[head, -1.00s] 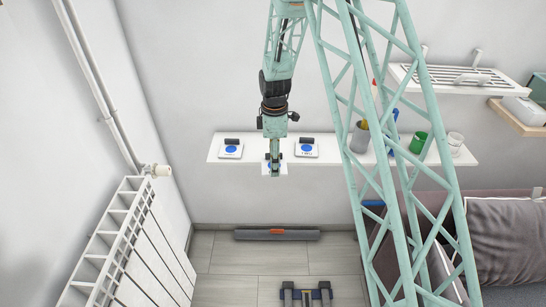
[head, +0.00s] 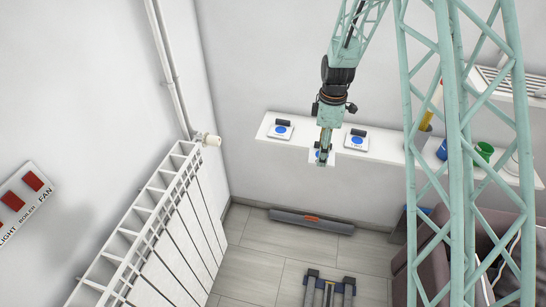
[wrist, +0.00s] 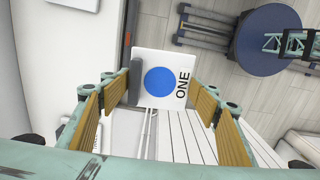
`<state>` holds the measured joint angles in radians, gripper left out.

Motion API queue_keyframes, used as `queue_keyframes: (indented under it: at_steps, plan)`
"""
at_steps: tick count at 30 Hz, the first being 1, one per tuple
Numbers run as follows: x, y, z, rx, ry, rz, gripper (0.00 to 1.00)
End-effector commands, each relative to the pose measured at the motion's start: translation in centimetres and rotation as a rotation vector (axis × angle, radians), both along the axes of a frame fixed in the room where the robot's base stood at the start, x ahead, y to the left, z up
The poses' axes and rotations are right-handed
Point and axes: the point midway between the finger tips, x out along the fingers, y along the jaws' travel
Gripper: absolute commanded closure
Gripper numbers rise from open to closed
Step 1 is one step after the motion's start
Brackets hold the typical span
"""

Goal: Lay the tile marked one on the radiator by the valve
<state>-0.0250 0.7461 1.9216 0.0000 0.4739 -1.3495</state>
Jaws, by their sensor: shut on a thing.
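My gripper (head: 323,151) is shut on the white tile marked ONE (wrist: 165,78), which has a blue disc and a dark grey grip block. In the head view the tile (head: 318,158) is mostly hidden behind the gripper, at the front edge of the wall shelf. The white ribbed radiator (head: 134,238) stands at the left wall, apart from the gripper. Its valve (head: 207,139) is at the far top end, below a wall pipe. The radiator top looks bare.
Two similar tiles lie on the shelf (head: 388,151), one left (head: 281,131) and one right (head: 357,140) of my gripper. A green cup (head: 483,152) stands farther right. A switch panel (head: 25,200) is on the left wall. A grey bar (head: 311,221) lies on the floor.

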Motion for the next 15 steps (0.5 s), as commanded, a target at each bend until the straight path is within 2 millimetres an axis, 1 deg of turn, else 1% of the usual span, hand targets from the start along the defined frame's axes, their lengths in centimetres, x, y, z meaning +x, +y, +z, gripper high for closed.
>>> queue_keyframes:
  at_steps: [4,8,11,15]
  plan:
    - [-0.4,0.1,0.4,0.000,-0.001,-0.006,0.54]
    - [-1.3,0.3,1.2,0.000,0.000,-0.019,0.54]
    - [-2.3,0.5,2.0,0.000,-0.001,-0.035,0.54]
    - [-4.2,0.9,3.5,0.000,-0.001,-0.062,0.54]
